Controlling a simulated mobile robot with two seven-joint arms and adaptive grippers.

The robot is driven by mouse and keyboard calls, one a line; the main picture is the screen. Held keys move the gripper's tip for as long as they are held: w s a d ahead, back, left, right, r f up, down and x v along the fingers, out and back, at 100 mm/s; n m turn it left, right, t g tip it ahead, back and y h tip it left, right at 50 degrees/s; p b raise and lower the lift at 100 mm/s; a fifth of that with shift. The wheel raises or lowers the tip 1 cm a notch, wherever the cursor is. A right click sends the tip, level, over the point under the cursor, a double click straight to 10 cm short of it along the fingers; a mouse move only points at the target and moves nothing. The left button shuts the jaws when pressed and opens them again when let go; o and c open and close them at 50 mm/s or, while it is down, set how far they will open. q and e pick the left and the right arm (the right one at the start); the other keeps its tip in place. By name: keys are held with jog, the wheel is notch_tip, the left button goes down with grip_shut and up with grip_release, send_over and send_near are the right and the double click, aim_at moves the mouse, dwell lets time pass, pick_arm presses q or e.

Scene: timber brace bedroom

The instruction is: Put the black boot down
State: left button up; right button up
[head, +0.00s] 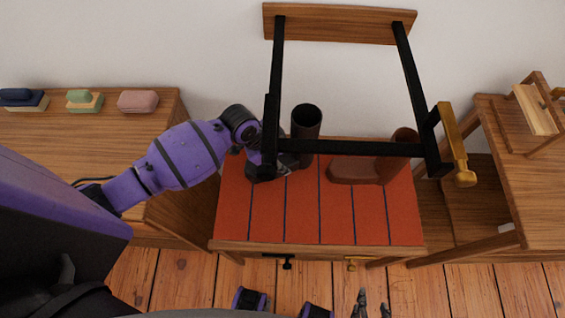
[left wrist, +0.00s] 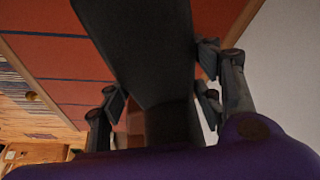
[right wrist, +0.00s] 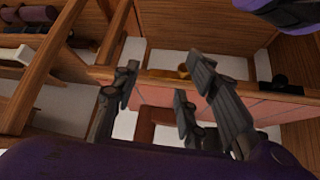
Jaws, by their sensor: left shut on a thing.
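The black boot (head: 306,122) is upright over the red striped bench top (head: 300,215), with its dark open shaft facing up. My left gripper (head: 283,163) is shut on it; the black bars partly cover the hold. In the left wrist view the dark shaft (left wrist: 140,45) runs between the fingers (left wrist: 160,92). I cannot tell whether its sole touches the bench. A brown boot (head: 355,169) stands to the right on the bench, partly behind a bar. My right gripper (head: 372,304) is low at the front, fingers apart and empty; it also shows in the right wrist view (right wrist: 165,88).
A black-barred rack (head: 412,80) with a wooden board (head: 340,22) and brass hook (head: 455,145) juts over the bench. A left cabinet (head: 60,140) holds brushes. A wooden table (head: 535,205) stands right. The bench's front is clear.

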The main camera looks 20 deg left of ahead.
pick_arm(q)
jog(key=shift+f, duration=0.3)
notch_tip(320, 180, down, 3)
jog(key=shift+w+f, duration=0.1)
jog(key=shift+f, duration=0.1)
pick_arm(e)
jog(key=shift+w, duration=0.4)
pick_arm(q)
jog(key=o, duration=1.5)
jog(key=shift+f+b, duration=0.15)
jog(key=shift+b, duration=0.15)
pick_arm(e)
jog(key=shift+s, duration=0.1)
pick_arm(q)
jog(key=shift+a+r, duration=0.1)
jog(key=shift+r, duration=0.3)
jog(key=p+v, duration=0.1)
jog(key=v, duration=1)
jog(key=shift+r+p, duration=0.25)
jog(key=shift+p, duration=0.15)
pick_arm(e)
jog(key=shift+r, duration=0.75)
